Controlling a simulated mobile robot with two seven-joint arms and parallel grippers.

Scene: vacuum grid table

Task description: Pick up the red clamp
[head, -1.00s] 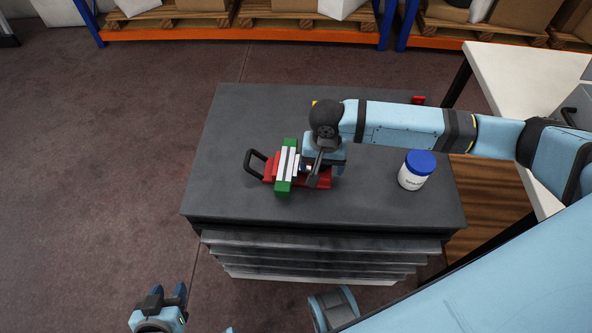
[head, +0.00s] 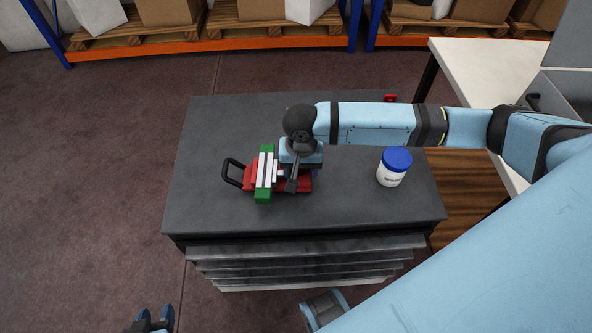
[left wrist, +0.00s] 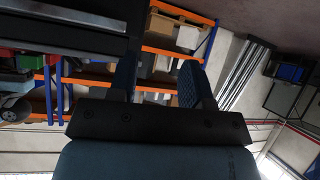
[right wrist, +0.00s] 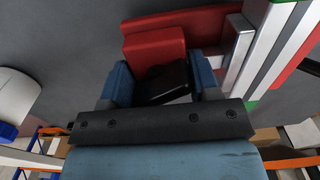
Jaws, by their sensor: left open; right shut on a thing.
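The red clamp (head: 299,186) lies on the dark grey table (head: 370,220), with a black loop handle at its left end and a green-ended silver and white bar across it. My right gripper (head: 297,178) is over its right part and hides some of it. In the right wrist view, the right gripper's fingers (right wrist: 163,88) are shut around a black part beside the clamp's red block (right wrist: 154,50). My left gripper (head: 153,318) is open and empty, low at the left, off the table; its spread fingers show in the left wrist view (left wrist: 160,82).
A white jar with a blue lid (head: 394,166) stands on the table right of the clamp. A small red object (head: 390,98) is at the back edge. A white table (head: 480,70) stands at the right. The table's left and front parts are clear.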

